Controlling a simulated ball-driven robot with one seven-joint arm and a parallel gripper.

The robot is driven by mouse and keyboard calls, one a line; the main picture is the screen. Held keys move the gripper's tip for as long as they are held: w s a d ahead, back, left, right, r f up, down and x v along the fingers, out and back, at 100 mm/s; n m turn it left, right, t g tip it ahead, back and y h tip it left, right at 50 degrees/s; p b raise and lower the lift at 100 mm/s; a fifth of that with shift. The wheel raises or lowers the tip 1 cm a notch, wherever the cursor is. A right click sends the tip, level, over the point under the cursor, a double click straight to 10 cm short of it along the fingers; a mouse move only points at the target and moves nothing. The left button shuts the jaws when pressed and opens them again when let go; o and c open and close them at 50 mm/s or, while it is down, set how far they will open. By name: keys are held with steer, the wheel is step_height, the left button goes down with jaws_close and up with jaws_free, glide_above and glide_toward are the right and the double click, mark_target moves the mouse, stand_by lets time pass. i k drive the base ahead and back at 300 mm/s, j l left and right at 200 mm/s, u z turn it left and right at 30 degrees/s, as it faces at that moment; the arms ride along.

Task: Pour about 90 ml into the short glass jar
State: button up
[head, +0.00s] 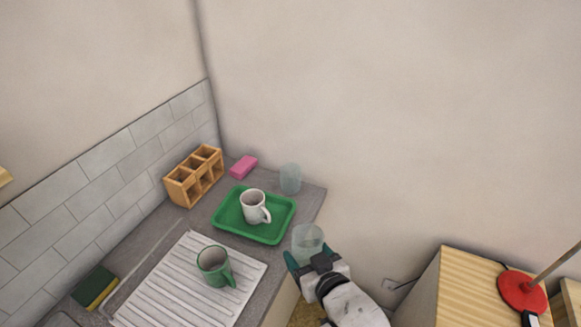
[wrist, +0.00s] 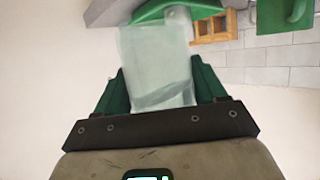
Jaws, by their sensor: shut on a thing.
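My gripper (head: 310,260) is shut on a clear glass vessel (head: 307,239), held at the right edge of the counter, near the green tray. In the wrist view the held glass (wrist: 155,55) sits between the teal fingers and shows a slanted darker band low down; whether that is liquid I cannot tell. A second clear glass (head: 290,179) stands on the counter behind the tray, apart from my gripper. It looks empty, but is small and faint. Which of the two is the short jar I cannot tell for sure.
A white mug (head: 251,207) stands in the green tray (head: 228,229). A green mug (head: 211,268) stands on the white ribbed drainer (head: 180,285). A wooden compartment box (head: 184,190), a pink block (head: 243,166) and a sponge (head: 96,288) are near the walls. A wooden cabinet (head: 440,290) is at the right.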

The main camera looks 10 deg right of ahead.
mark_target(289, 173)
steer(key=i+j, duration=0.15)
steer(key=i, duration=0.35)
steer(key=i+j, duration=0.2)
steer(key=i, duration=0.25)
